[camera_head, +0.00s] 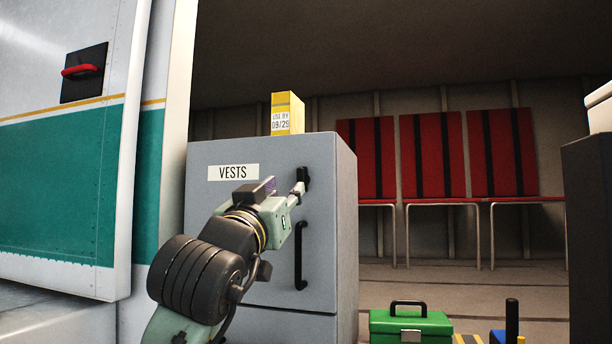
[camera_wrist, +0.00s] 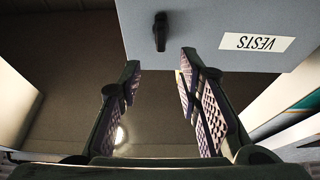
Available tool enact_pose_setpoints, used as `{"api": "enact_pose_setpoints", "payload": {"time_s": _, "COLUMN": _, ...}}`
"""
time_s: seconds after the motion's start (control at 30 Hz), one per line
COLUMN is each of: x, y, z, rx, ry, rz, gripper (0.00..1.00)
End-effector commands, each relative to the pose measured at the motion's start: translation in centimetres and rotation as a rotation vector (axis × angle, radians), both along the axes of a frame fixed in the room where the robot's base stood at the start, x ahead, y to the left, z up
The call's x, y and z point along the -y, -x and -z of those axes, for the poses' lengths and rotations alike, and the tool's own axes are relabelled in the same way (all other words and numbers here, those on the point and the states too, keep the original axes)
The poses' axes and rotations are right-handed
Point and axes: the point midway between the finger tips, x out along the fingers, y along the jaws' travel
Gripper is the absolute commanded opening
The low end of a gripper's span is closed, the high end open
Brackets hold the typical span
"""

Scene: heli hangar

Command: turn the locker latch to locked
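The grey locker (camera_head: 240,205) with a "VESTS" label stands upright in the middle of the head view. Its small black latch (camera_head: 304,175) is near the door's upper right edge, partly hidden by my gripper. In the wrist view, which is upside down, the latch (camera_wrist: 160,32) appears as an upright dark knob on the grey door. My gripper (camera_head: 299,188) is in front of the latch. In the wrist view my gripper (camera_wrist: 158,66) is open and empty, with the latch beyond its fingertips and roughly centred between them; I see no contact.
A black pull handle (camera_head: 299,256) is below the latch. A yellow box (camera_head: 287,113) stands on the locker. A green toolbox (camera_head: 410,325) is low at the right, and red seats (camera_head: 430,155) line the back wall. A white and teal panel (camera_head: 70,180) is close on the left.

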Motion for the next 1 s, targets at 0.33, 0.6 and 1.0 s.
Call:
{"api": "enact_pose_setpoints", "payload": {"time_s": 0.33, "x": 1.8, "y": -5.6, "z": -2.8, "rx": -0.001, "ry": 0.001, "rz": 0.000, "gripper": 0.32}}
{"api": "enact_pose_setpoints", "payload": {"time_s": 0.6, "x": 2.7, "y": -8.4, "z": -3.8, "rx": 0.002, "ry": 0.001, "rz": 0.000, "gripper": 0.32}}
{"api": "enact_pose_setpoints", "payload": {"time_s": 1.0, "x": 2.8, "y": -8.7, "z": -3.8, "rx": 0.003, "ry": 0.000, "rz": -0.001, "gripper": 0.28}}
